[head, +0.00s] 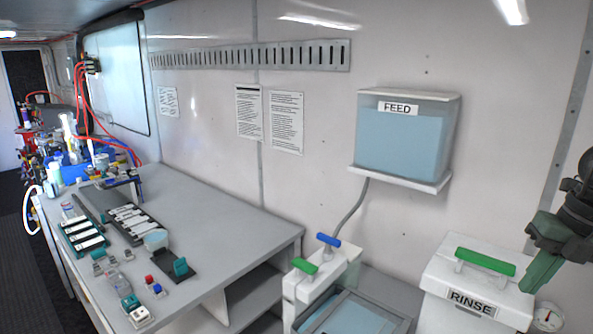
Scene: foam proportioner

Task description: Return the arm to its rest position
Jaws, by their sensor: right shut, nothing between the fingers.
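My right arm comes in at the right edge of the head view. Its dark joint and grey-green gripper (532,282) hang in front of the wall, at the right of the RINSE box. The gripper points down and to the left, with its tips close to the box's right edge in the picture; I cannot tell if they touch it. The fingers are shut, and no held object shows. My left gripper is not in view. The white RINSE box (474,277) has a green handle (485,262) on its lid.
A FEED tank (402,140) with blue liquid sits on a wall shelf (400,179). Below it is a white block with a blue lever (329,240) and a green lever (305,266). A round gauge (548,317) is at lower right. A grey bench (215,217) at left carries several small items.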

